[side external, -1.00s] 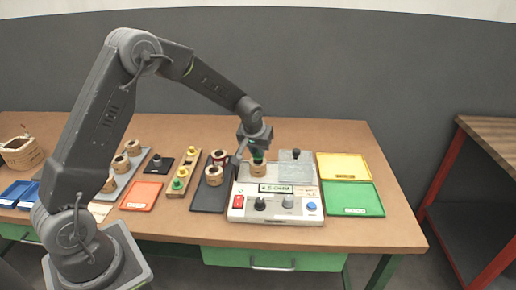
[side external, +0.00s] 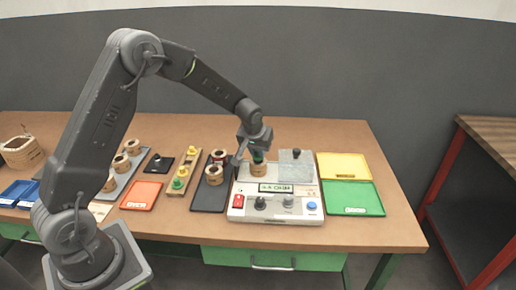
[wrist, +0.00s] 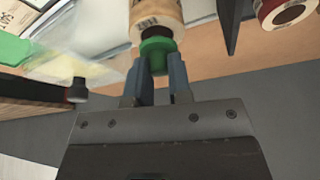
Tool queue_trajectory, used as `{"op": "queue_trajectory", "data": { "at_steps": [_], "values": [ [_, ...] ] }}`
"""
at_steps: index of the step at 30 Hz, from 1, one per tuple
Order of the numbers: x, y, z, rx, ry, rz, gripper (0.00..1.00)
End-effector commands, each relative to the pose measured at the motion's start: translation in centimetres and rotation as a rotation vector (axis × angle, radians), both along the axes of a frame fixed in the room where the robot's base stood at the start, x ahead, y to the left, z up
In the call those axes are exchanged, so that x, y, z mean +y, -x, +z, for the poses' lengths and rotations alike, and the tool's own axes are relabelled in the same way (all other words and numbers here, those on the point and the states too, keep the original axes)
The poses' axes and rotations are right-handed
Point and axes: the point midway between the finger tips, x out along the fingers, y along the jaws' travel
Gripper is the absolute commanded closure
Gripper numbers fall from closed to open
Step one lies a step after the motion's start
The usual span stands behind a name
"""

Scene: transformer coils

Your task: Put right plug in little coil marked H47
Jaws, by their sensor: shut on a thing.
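My gripper (wrist: 155,85) is shut on a green plug (wrist: 157,50); in the side view my gripper (side external: 256,150) is over the tester. The plug sits at the open end of a small tan coil (wrist: 155,17), in line with its hole. How deep the plug is in the hole cannot be told. In the side view this coil (side external: 259,170) stands upright on the white tester (side external: 240,213). Its label is too small to read. Two more coils, (side external: 213,175) and a red-banded coil (side external: 219,156), stand on a dark tray to the left.
A wooden holder (side external: 178,191) carries yellow and green plugs. A grey tray (side external: 129,172) with several coils, a red OVER tray (side external: 140,196) and a black pad (side external: 150,168) are left. A green GOOD tray (side external: 355,197) and a yellow tray (side external: 343,166) are right.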

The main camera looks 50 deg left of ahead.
Motion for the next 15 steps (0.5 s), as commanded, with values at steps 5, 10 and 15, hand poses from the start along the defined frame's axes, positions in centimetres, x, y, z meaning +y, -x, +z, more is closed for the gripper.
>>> {"op": "queue_trajectory", "data": {
  "at_steps": [5, 10, 15],
  "values": [
    [0.0, 0.0, -0.7, 0.001, 0.001, 0.000, 1.00],
    [0.0, 0.0, -1.2, 0.001, 0.001, 0.001, 1.00],
    [0.0, 0.0, -1.2, 0.001, 0.001, 0.000, 0.66]
  ]
}}
